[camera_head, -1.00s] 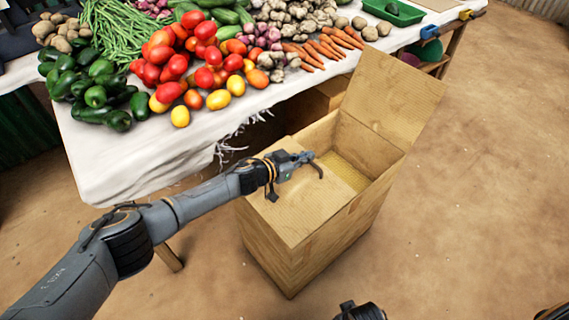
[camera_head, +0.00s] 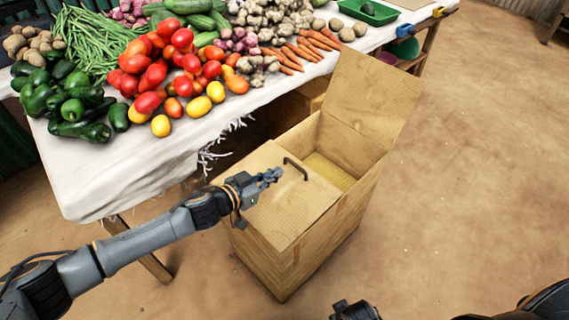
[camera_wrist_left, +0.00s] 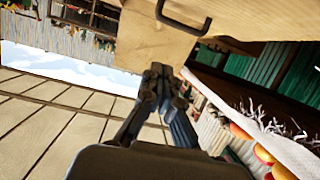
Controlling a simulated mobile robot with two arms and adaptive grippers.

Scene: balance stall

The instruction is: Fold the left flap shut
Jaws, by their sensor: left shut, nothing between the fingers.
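The cardboard box (camera_head: 325,230) stands on the floor beside the table. Its left flap (camera_head: 283,207) lies over the left part of the opening and looks about level with the rim; I cannot tell whether it is fully flush. A dark handle (camera_head: 296,168) is on this flap, and it also shows in the left wrist view (camera_wrist_left: 183,18). The right flap (camera_head: 372,97) stands up, tilted outward, leaving the right part of the opening uncovered. My left gripper (camera_head: 274,175) is shut and empty, just left of the handle and apart from it. It also shows in the wrist view (camera_wrist_left: 160,78).
The table (camera_head: 150,165) with a white cloth and heaps of vegetables stands to the left and behind the box. Its frayed cloth edge (camera_head: 215,150) hangs near my left arm. The floor (camera_head: 470,170) to the right of the box is clear.

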